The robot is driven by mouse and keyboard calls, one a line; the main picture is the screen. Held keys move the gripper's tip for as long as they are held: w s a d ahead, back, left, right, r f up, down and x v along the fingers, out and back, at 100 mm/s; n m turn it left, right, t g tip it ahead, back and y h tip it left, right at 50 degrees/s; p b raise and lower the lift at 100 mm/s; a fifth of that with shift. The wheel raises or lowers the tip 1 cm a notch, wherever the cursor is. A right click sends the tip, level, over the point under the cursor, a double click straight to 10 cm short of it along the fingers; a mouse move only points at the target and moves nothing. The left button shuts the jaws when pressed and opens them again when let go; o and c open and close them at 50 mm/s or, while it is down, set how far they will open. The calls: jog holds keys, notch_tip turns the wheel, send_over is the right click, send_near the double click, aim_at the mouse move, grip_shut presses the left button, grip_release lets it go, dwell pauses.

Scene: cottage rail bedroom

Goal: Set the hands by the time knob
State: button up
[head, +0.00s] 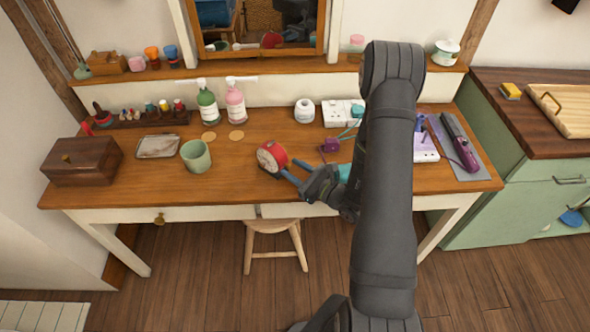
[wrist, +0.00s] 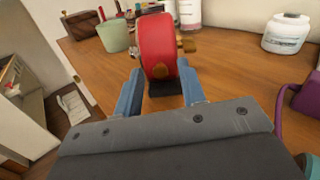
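A red round clock (head: 272,157) with a pale face turned to the left stands on the wooden desk, near its front middle. In the wrist view the red clock (wrist: 158,48) shows its rim and back, with a small brass-coloured round part (wrist: 161,72) low on it. My gripper (head: 286,176) is at the clock's right front side. In the wrist view its two blue fingers (wrist: 160,88) are apart, with the clock just beyond their tips. I see nothing between the fingers but a dark patch. I cannot tell whether a fingertip touches the clock. The hands are too small to make out.
A green cup (head: 196,156) stands left of the clock, and two bottles (head: 207,106) stand behind. A white jar (head: 304,111) and a purple object (head: 330,145) with a cord lie to the right. The desk's front edge is close below my gripper.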

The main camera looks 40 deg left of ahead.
jog(key=shift+c, duration=0.5)
grip_shut()
jog(key=shift+m, duration=0.4)
jog(key=m, duration=0.2)
jog(key=shift+m, duration=2.2)
jog(key=shift+o, duration=0.5)
grip_release()
